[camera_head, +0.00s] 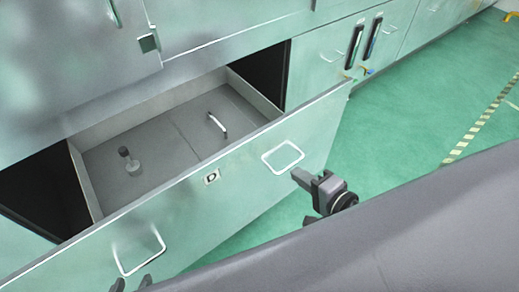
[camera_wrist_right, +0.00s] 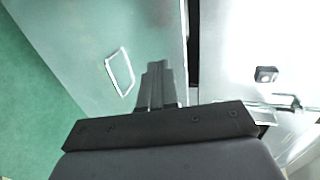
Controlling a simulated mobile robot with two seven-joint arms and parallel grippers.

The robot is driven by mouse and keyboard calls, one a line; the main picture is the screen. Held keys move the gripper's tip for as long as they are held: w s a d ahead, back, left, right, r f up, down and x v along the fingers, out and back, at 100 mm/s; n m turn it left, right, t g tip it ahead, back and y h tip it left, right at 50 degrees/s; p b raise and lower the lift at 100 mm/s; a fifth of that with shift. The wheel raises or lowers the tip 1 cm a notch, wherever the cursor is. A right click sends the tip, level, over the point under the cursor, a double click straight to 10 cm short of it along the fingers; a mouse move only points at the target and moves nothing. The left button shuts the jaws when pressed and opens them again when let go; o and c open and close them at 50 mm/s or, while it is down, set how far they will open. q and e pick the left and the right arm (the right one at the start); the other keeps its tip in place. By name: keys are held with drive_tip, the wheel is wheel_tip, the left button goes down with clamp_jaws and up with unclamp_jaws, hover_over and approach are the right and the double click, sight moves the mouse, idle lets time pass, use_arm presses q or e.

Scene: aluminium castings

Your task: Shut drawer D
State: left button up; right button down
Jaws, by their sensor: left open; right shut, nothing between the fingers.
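Drawer D (camera_head: 230,195) is pulled out from the pale green cabinet, with its label "D" in the middle of the front panel. It has two white loop handles, a right one (camera_head: 283,158) and a left one (camera_head: 140,254). My right gripper (camera_head: 302,179) is shut and empty, just in front of the panel near the right handle. In the right wrist view its fingers (camera_wrist_right: 158,84) are together beside the drawer front (camera_wrist_right: 150,35), with a handle (camera_wrist_right: 120,72) to their left. My left gripper (camera_head: 132,283) is open by the left handle, mostly cut off by the bottom edge.
Inside the drawer lie a small grey knob-like part (camera_head: 130,162) and a light bar-shaped handle (camera_head: 217,125). Neighbouring cabinet fronts (camera_head: 335,60) with dark handles stand at the back right. The green floor (camera_head: 430,100) with a striped line is clear to the right.

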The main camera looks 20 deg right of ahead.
sight(258, 144)
use_arm(q)
drive_tip(key=shift+a+f, duration=0.15)
use_arm(e)
drive_tip(key=x, duration=0.4)
drive_tip(key=r+x, duration=0.1)
drive_tip(key=x, duration=0.8)
drive_tip(key=shift+w+a, duration=0.2)
drive_tip(key=shift+w, duration=0.35)
drive_tip(key=shift+r, duration=0.1)
